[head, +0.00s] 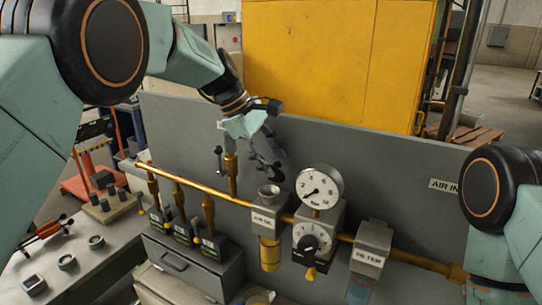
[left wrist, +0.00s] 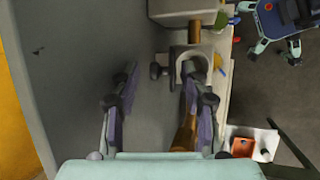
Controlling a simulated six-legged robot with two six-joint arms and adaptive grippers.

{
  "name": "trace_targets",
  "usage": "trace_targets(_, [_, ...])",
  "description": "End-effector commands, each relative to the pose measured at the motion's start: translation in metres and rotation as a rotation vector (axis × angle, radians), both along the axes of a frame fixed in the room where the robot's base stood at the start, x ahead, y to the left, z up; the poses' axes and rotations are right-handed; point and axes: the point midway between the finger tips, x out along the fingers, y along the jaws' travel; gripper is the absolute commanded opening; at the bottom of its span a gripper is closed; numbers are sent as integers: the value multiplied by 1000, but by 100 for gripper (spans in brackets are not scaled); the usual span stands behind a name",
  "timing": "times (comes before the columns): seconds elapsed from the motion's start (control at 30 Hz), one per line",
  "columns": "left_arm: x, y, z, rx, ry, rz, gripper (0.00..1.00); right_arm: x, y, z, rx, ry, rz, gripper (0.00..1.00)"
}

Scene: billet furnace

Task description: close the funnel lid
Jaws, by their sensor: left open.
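The grey funnel cup (head: 268,191) stands on top of the AIR OIL unit (head: 265,219), its dark mouth facing up. My left gripper (head: 272,160) is open and empty, pointing down just above and behind the funnel, close to the grey panel. In the left wrist view its two fingers (left wrist: 160,100) are spread wide, and a grey ring-shaped part (left wrist: 194,64) with a dark knob (left wrist: 155,70) beside it lies beyond their tips. I cannot clearly tell the lid apart from the fingers; that knob may belong to it. My right gripper is out of view.
A pressure gauge (head: 320,186) stands right of the funnel. A brass pipe (head: 182,180) runs along the grey panel (head: 380,165), with a vertical brass fitting (head: 231,172) left of the gripper. A yellow cabinet (head: 330,60) stands behind. Small parts lie on the left bench.

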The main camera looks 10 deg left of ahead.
Motion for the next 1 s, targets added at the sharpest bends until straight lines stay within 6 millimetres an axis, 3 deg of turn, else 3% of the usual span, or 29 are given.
trace_targets(0.23, [2, 0, -1, 0, 0, 0, 44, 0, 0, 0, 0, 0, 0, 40])
trace_targets(0.77, [2, 0, -1, 1, 0, 0, 0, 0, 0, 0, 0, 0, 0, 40])
trace_targets(1.0, [2, 1, -1, 1, -3, 0, 0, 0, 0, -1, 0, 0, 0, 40])
